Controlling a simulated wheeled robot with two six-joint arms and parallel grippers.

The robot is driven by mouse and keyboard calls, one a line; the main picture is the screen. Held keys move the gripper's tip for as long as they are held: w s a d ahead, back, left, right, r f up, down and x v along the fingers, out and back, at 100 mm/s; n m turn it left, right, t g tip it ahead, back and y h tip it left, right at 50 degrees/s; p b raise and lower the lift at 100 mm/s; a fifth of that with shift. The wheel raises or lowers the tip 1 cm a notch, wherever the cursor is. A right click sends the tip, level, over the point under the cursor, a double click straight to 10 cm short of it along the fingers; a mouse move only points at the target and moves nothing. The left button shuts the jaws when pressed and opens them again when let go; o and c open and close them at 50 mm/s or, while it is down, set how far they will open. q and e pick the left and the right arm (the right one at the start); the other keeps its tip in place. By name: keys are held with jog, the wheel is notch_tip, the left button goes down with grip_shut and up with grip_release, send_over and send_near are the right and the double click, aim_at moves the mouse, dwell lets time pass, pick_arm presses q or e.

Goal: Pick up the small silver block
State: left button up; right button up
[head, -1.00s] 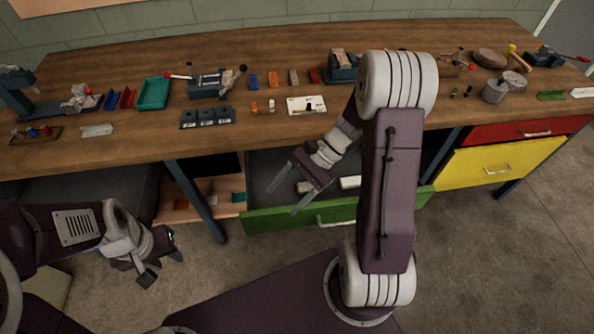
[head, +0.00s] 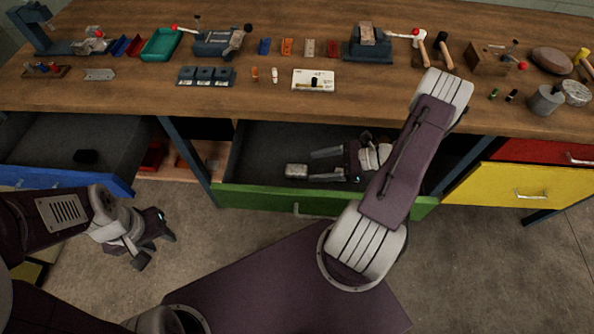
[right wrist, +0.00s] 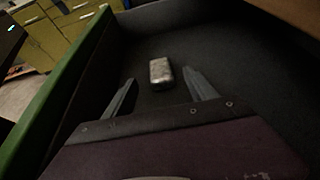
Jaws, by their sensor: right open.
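The small silver block (head: 296,171) lies on the dark floor of the open green-fronted drawer (head: 270,200), near its front left part. My right gripper (head: 312,166) is down in the drawer, open, with its fingers pointing left towards the block. In the right wrist view the silver block (right wrist: 160,73) sits just beyond and between the two spread fingertips (right wrist: 160,80), with nothing gripped. My left gripper (head: 158,247) hangs over the floor at the left, with its fingers apart and empty.
The drawer's green front wall (right wrist: 62,95) runs close along my right gripper's left side in the wrist view. An open blue drawer (head: 70,180) holds a dark item (head: 86,156). The wooden bench top (head: 140,105) above carries several tools and parts.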

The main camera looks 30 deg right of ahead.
aim_at(299, 169)
jog(key=x, duration=0.7)
jog(key=shift+w+a+f+b, duration=0.15)
jog(key=shift+a+f+b, duration=0.05)
jog(key=shift+a+b, duration=0.1)
jog(key=shift+d, duration=0.1)
grip_shut()
